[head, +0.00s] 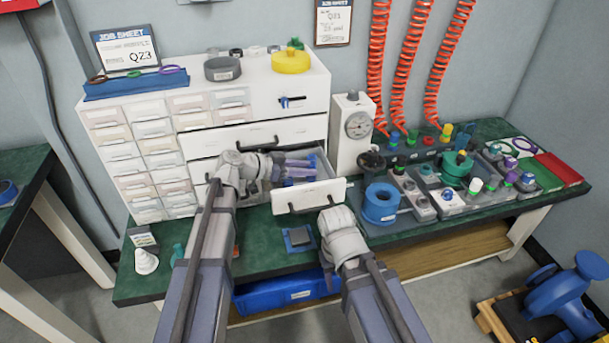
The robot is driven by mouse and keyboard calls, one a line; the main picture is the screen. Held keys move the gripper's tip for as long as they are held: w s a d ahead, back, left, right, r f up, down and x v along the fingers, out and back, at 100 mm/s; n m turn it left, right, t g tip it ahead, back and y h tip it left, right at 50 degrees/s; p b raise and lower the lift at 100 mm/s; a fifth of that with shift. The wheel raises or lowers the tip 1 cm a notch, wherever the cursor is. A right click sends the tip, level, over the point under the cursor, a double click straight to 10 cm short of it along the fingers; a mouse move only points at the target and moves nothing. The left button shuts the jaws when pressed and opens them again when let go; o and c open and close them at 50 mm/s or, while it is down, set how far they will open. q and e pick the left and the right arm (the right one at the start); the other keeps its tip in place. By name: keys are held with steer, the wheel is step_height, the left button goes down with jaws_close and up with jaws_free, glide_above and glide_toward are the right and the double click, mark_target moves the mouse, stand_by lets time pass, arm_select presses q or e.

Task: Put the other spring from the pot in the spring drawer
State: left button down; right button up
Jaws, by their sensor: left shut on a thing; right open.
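The open drawer (312,196) juts out from the lower right of the white cabinet, its front panel toward me. My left gripper (302,168) reaches into or just above this drawer from the left. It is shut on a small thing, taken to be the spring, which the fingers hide. My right gripper (328,212) is low in front of the drawer's right end; its wrist hides most of the fingers, and it is open. I cannot tell whether it touches the drawer. A grey round container (222,69) stands on the cabinet; I cannot tell whether it is the pot.
Right of the drawer stand a white gauge box (352,130), a blue round part (381,203) and several small fittings. A yellow container (290,61) sits on the cabinet.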

arm_select(q)
steer(key=shift+f, duration=0.15)
steer(key=c, duration=0.5)
jaws_free()
steer(key=shift+c, duration=0.2)
steer(key=shift+s+a+r+p, duration=0.2)
steer(key=shift+r+p, duration=0.1)
steer(key=shift+r, duration=0.1)
steer(key=p+v, duration=0.4)
steer(key=v, duration=0.7)
steer(key=shift+a, duration=0.2)
